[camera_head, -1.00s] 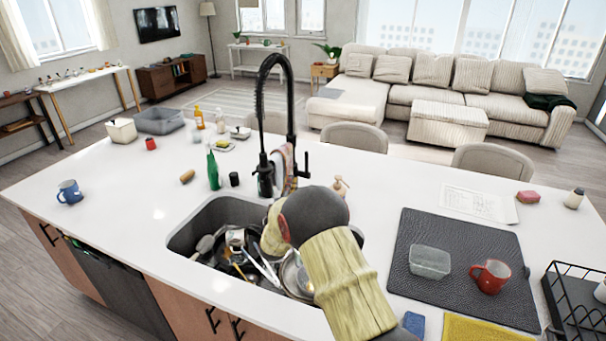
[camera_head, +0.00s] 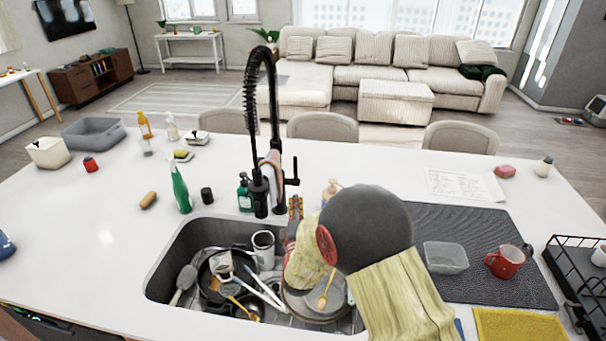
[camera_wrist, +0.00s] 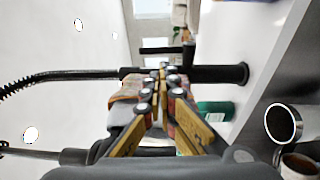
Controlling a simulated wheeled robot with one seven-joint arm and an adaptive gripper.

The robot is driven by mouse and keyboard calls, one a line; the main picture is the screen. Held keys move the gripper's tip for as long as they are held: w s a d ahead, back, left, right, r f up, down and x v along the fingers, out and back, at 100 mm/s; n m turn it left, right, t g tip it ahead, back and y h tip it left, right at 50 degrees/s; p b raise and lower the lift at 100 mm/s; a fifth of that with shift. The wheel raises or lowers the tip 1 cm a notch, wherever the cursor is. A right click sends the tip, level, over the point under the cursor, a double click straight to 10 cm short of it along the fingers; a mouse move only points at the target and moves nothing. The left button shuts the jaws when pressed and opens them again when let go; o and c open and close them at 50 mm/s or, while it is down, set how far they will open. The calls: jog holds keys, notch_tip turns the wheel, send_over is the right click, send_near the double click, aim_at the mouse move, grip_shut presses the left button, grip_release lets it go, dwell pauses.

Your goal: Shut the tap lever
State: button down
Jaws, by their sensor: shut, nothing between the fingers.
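The black tap (camera_head: 277,120) with its spring hose stands upright behind the sink. Its lever (camera_head: 294,168) is a thin rod pointing up from a short stub on the tap's right side; it also shows in the wrist view (camera_wrist: 158,50). My gripper (camera_head: 296,203) is in front of the tap, just below the lever, its body partly hidden by my arm. In the wrist view my gripper (camera_wrist: 162,72) is shut and empty, its tips close to the tap's column; whether they touch it I cannot tell. A cloth hangs on the tap, partly hidden.
The sink (camera_head: 185,245) below holds pans and utensils. A green spray bottle (camera_head: 181,188), a dark green bottle (camera_head: 244,195) and a black cup (camera_head: 207,195) stand left of the tap. A soap dispenser (camera_head: 331,190) stands to its right, near my arm. A dark mat (camera_head: 480,225) lies right.

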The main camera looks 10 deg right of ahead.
aim_at(296, 168)
jog(key=w+d, duration=0.1)
jog(key=w, duration=0.7)
jog(key=w+d+b, duration=0.1)
jog(key=w, duration=0.3)
jog(key=shift+w+d+r, duration=0.15)
jog(key=shift+d+r, duration=0.15)
jog(key=shift+d, duration=0.05)
jog(key=shift+w+d+r, duration=0.1)
jog(key=shift+w, duration=0.45)
jog(key=shift+w, duration=0.1)
jog(key=shift+w+d+b, duration=0.15)
jog(key=shift+w+b, duration=0.25)
jog(key=shift+b, duration=0.05)
jog(key=shift+r, duration=0.25)
jog(key=shift+f, duration=0.1)
